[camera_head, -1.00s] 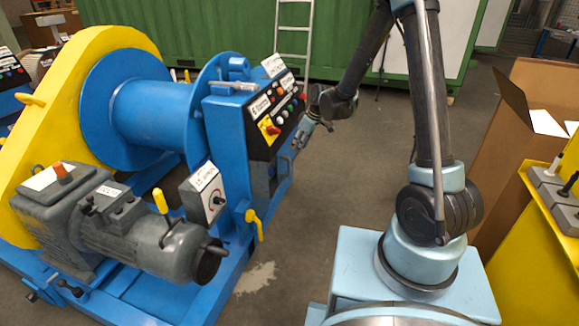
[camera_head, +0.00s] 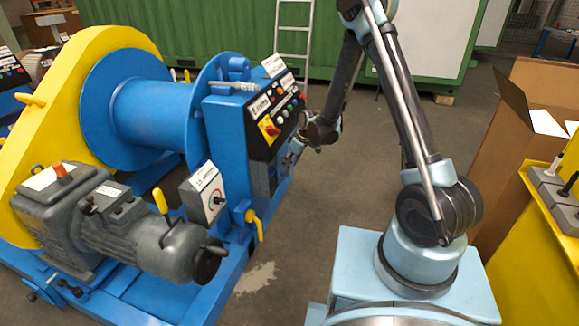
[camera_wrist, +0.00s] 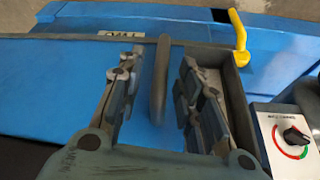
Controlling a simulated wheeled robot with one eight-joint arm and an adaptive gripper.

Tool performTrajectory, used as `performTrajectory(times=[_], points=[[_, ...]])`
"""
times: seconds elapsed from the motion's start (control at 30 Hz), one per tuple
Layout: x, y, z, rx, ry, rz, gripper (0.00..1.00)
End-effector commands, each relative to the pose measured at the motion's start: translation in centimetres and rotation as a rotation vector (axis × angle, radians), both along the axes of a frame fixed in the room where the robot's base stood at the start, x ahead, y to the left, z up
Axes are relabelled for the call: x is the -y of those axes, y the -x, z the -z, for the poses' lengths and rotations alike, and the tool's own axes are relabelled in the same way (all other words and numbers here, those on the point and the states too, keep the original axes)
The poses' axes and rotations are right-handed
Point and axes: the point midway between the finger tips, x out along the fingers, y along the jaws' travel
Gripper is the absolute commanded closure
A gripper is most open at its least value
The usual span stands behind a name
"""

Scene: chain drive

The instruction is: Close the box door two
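In the head view, my gripper (camera_head: 297,148) is at the right side of the blue control cabinet (camera_head: 222,132), below the button panel, and is mostly hidden by my wrist. In the wrist view, my gripper (camera_wrist: 160,92) is open over a blue surface, with its two fingers apart. A dark grey upright bar (camera_wrist: 160,75), probably the door's handle or edge, stands between the fingers, with gaps on both sides. A grey-rimmed recess (camera_wrist: 238,100) shows beside the right finger. A white label (camera_wrist: 112,36) lies beyond the left finger. The door's angle cannot be told.
A yellow lever (camera_wrist: 238,32) and a dial box (camera_wrist: 288,140) lie right of my gripper in the wrist view. In the head view the motor (camera_head: 150,228) is at front left and a cardboard box (camera_head: 505,175) at right. Floor between winch and my base is clear.

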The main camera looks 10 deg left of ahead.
Motion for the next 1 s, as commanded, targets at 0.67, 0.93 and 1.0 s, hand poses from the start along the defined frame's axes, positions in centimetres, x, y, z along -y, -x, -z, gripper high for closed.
performTrajectory(times=[0.67,0.93,1.0], points=[[-0.6,-0.2,1.5,0.0,0.0,0.0,0.9],[-0.6,-0.1,1.5,0.0,0.0,0.001,1.0],[-0.6,-0.1,1.5,-0.001,0.0,0.001,1.0]])
